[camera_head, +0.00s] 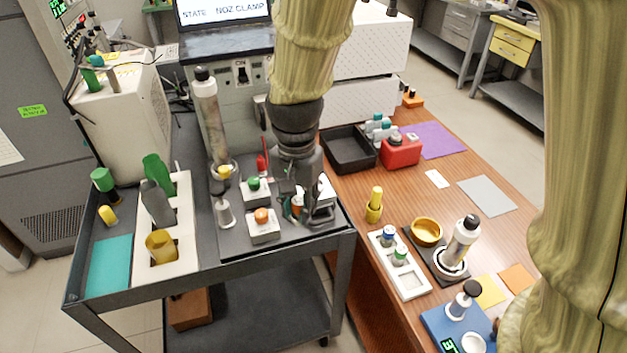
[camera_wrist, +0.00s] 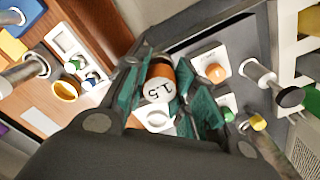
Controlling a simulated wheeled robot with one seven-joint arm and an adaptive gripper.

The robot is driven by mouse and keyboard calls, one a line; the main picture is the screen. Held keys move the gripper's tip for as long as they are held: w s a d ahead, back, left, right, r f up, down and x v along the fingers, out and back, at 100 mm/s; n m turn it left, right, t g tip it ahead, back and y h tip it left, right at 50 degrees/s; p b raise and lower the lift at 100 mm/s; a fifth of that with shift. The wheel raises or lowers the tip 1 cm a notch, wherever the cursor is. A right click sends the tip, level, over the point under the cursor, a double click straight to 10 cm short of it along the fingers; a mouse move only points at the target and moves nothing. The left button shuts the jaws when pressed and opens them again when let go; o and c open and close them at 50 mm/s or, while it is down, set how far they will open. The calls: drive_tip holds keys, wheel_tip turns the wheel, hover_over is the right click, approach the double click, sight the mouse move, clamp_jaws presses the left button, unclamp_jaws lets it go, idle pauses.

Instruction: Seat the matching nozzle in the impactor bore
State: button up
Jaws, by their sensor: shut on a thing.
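My gripper (camera_head: 298,208) is over the right part of the cart's dark tray (camera_head: 235,245). In the wrist view its green-padded fingers (camera_wrist: 165,95) are shut on a small orange and black nozzle (camera_wrist: 160,75) with a white end face marked "1.5". A white block (camera_head: 324,190) stands beside and below the fingers; it also shows in the wrist view (camera_wrist: 153,117). The nozzle's lower end is hidden, so I cannot tell whether it touches the block. I cannot make out the impactor bore for certain. The screen (camera_head: 225,13) reads "STATE NOZ CLAMP".
Close by on the tray are a white block with an orange top (camera_head: 263,228), one with a green top (camera_head: 256,190), and a tall capped silver cylinder (camera_head: 208,110). A white rack (camera_head: 178,240) stands left. The wooden table (camera_head: 400,190) holds a yellow nozzle (camera_head: 374,207).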

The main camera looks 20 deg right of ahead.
drive_tip(key=w+d+p, duration=0.1)
drive_tip(key=w+d, duration=0.1)
drive_tip(key=w, duration=0.2)
drive_tip(key=w+d+f+p, duration=0.1)
drive_tip(key=w+d, duration=0.2)
drive_tip(key=w, duration=0.2)
drive_tip(key=w+d+p, duration=0.1)
drive_tip(key=w+d, duration=0.1)
drive_tip(key=w, duration=0.2)
drive_tip(key=shift+w+d+f, duration=0.25)
drive_tip(key=shift+w, duration=0.1)
drive_tip(key=shift+f+p, duration=0.5)
drive_tip(key=shift+f, duration=1.2)
drive_tip(key=shift+f, duration=0.1)
drive_tip(key=o, duration=1)
drive_tip(key=shift+f, duration=0.1)
drive_tip(key=shift+o, duration=0.4)
wheel_tip(320, 180, up, 12)
drive_tip(key=b, duration=0.1)
drive_tip(key=shift+r+b, duration=0.2)
drive_tip(key=shift+b, duration=0.1)
